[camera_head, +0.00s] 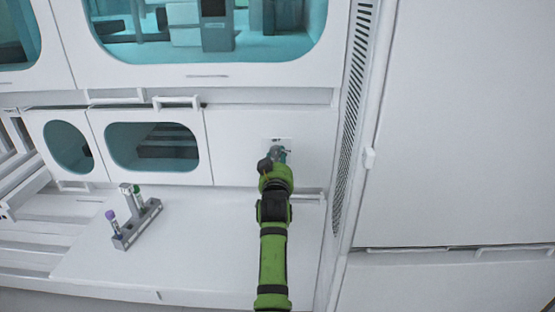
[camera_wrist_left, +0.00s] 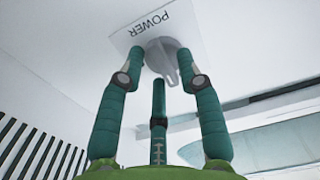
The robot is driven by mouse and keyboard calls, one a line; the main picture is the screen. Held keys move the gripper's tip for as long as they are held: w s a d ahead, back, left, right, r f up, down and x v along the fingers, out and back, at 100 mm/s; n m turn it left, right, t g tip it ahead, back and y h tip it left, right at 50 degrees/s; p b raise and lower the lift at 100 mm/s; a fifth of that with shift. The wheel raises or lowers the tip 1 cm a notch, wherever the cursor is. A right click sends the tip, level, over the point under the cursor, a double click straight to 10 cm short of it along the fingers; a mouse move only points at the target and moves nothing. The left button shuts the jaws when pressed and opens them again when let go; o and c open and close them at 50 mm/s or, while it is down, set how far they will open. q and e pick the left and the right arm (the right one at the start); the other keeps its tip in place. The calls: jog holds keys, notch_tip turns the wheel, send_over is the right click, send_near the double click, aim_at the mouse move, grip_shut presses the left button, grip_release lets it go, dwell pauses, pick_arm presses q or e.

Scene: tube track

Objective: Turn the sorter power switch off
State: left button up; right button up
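The sorter power switch is a grey rotary knob (camera_wrist_left: 168,62) on a white plate marked POWER (camera_wrist_left: 150,22), upside down in the left wrist view. Its raised grip points down and slightly right there. My left gripper (camera_wrist_left: 166,66) has green jointed fingers spread around the knob, with the outer fingertips on either side and a third finger below it. Whether any finger touches the knob is unclear. In the head view my left gripper (camera_head: 275,156) is at the switch plate (camera_head: 287,142) on the white front panel and hides most of the knob. My right gripper is not in view.
A grey rack (camera_head: 140,228) with purple- and green-capped tubes stands on the white shelf (camera_head: 205,245) to the left. Windowed doors (camera_head: 157,147) with handles are left of the switch. A vented column (camera_head: 350,130) rises close to the right.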

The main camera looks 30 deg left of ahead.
pick_arm(q)
jog(key=shift+r, duration=0.15)
notch_tip(320, 180, up, 10)
jog(key=shift+f, duration=0.1)
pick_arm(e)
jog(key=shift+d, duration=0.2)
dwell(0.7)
